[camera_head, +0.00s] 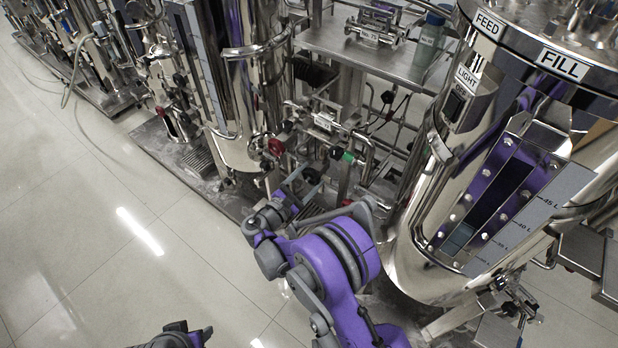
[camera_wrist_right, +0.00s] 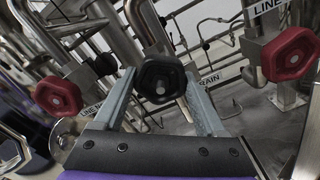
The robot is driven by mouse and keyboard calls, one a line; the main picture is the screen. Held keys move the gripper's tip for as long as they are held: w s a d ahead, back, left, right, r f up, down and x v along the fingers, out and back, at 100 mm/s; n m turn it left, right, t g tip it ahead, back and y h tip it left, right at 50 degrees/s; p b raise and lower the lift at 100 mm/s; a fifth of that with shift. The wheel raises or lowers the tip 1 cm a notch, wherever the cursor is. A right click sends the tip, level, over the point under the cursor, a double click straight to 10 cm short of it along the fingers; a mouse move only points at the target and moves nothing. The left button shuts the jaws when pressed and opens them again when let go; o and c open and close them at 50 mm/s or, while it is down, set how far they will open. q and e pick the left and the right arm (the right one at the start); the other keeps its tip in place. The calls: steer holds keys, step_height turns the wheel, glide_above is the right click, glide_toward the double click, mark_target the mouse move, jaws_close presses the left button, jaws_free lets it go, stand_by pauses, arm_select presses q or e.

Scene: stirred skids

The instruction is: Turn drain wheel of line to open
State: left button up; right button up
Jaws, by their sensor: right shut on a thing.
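In the head view my right gripper (camera_head: 303,187) reaches into the pipework between two steel tanks, and the wheel's handle is small there. How far the wheel is turned cannot be told. My left gripper (camera_head: 190,334) is at the bottom edge of the head view, away from the skid; its jaws are unclear.
Red wheels stand left (camera_wrist_right: 58,96) and right (camera_wrist_right: 290,54) of the black wheel, with "LINE" labels. Pipes crowd behind. A large tank (camera_head: 415,250) with "FEED" and "FILL" labels stands close at right. The tiled floor (camera_head: 110,240) at left is clear.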

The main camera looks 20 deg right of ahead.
steer(key=shift+s+f+n, duration=0.1)
steer(key=shift+n, duration=0.4)
steer(key=o, duration=1.3)
steer(key=p+v, duration=0.1)
steer(key=v, duration=0.9)
steer(key=shift+s+a, duration=0.25)
steer(key=shift+a, duration=0.1)
